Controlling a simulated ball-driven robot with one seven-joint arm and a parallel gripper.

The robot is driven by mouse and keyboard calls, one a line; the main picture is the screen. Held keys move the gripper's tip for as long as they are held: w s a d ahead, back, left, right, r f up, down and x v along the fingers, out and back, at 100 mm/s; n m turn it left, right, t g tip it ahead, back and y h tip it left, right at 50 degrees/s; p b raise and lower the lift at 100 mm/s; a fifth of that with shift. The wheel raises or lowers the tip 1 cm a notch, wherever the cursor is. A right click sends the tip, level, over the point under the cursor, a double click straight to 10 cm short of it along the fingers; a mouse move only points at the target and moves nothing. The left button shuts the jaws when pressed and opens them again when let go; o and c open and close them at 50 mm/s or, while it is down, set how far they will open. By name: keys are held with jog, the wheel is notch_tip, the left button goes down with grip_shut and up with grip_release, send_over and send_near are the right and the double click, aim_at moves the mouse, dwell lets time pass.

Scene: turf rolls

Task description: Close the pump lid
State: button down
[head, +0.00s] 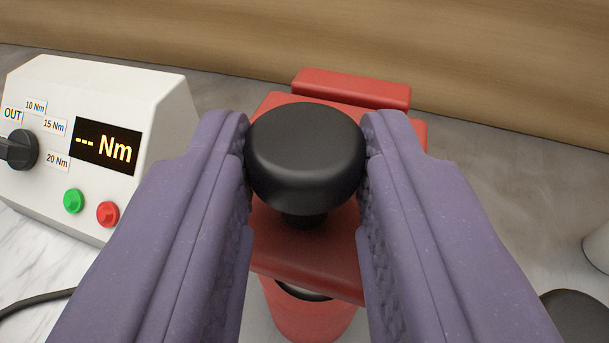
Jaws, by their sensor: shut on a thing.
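The pump is a red body (310,317) with a red lid (300,250) on top, in the middle of the head view. A round black knob (306,155) stands on the lid on a short black stem. My gripper (306,160) has purple fingers with ribbed inner pads, one on each side of the knob, and is shut on it. A red block (351,88) sits at the back edge of the lid. The fingers hide the lid's sides. A dark and light gap shows under the lid's front edge, so the lid looks slightly raised there.
A white control box (140,100) with a "--- Nm" display, black dial, green button and red button stands left. A black cable (35,302) lies at lower left. A dark round object (580,315) and a pale object (598,248) are at right. A wooden panel (450,50) stands behind.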

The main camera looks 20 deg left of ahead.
jog(key=shift+f, duration=0.15)
jog(key=c, duration=0.8)
grip_release()
jog(key=p+v, duration=0.2)
jog(key=v, duration=0.6)
